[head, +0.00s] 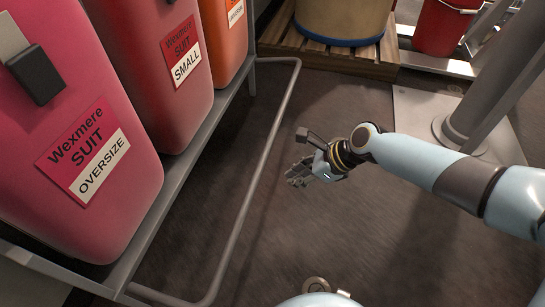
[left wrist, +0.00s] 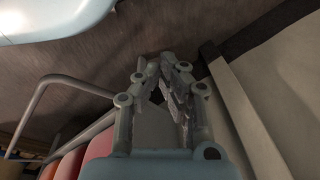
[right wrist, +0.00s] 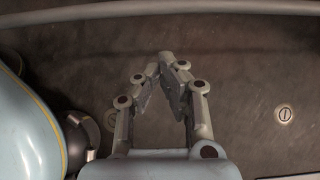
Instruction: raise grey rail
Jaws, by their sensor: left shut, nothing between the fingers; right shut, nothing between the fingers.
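The grey rail (head: 250,190) is a bent tube standing out from the front of the container rack, low over the dark floor. My right gripper (head: 293,177) is shut and empty, a short way to the right of the rail and apart from it. In the right wrist view the rail (right wrist: 160,12) crosses the top, beyond the shut fingers (right wrist: 167,62). My left gripper (left wrist: 166,65) shows only in the left wrist view, shut and empty. There the rail (left wrist: 42,86) bends at the left, apart from the fingers.
Pink, red and orange suit containers (head: 110,200) stand on a grey rack (head: 180,165) at left. A wooden pallet (head: 340,57) with a large drum (head: 342,20) is at the back. A red bucket (head: 437,28) and a grey post (head: 490,85) stand at right. The middle floor is clear.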

